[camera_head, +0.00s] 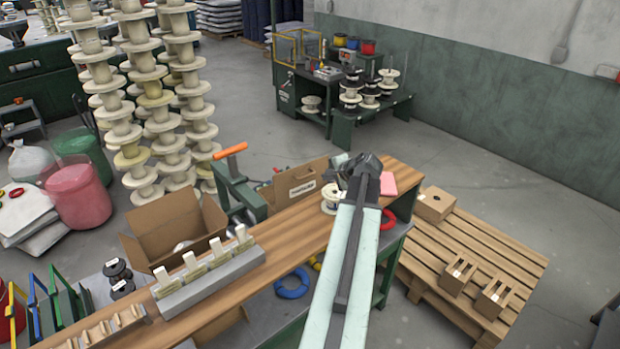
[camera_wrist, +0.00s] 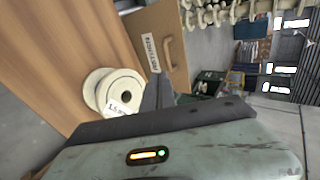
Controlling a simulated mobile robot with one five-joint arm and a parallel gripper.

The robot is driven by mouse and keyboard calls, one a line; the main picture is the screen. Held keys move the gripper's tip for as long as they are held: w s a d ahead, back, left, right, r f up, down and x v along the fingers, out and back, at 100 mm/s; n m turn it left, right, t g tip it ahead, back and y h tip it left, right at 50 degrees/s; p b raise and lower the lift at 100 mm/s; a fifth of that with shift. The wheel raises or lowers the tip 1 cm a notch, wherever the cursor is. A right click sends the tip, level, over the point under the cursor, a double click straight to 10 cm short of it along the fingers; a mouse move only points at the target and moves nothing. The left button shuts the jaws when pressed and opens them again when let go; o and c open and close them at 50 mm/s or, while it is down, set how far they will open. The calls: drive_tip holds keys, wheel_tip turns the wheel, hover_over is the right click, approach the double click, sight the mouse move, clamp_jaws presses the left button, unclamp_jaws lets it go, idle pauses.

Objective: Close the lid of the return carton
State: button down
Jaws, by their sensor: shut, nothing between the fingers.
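A brown labelled carton (camera_head: 285,192) stands at the far edge of the wooden bench. Its printed label faces me, but I cannot read it surely. In the wrist view the carton (camera_wrist: 178,75) shows its label and a curved handle-like shape. How its lid stands is not clear. My gripper (camera_head: 355,165) is shut and empty above the bench, right of the carton in the head view. In the wrist view its dark fingers (camera_wrist: 158,88) point toward the carton's label side; I cannot tell whether they touch it.
A cream spool (camera_head: 328,203) stands on the bench (camera_head: 290,228) close beside my gripper; it also shows in the wrist view (camera_wrist: 121,97). A pink pad (camera_head: 390,183) lies to the right. An open carton (camera_head: 160,218) is farther left. A grey block holder (camera_head: 210,282) occupies the near bench.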

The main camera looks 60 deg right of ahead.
drive_tip(key=b, duration=0.7)
approach(308, 176)
drive_tip(key=f, duration=0.1)
drive_tip(key=w+f, duration=0.1)
drive_tip(key=d+f, duration=0.1)
drive_tip(key=f, duration=0.1)
drive_tip(key=shift+w+f, duration=0.1)
drive_tip(key=shift+w, duration=0.05)
drive_tip(key=w, duration=0.1)
drive_tip(key=w+d, duration=0.1)
drive_tip(key=w, duration=0.1)
drive_tip(key=shift+w+d, duration=0.15)
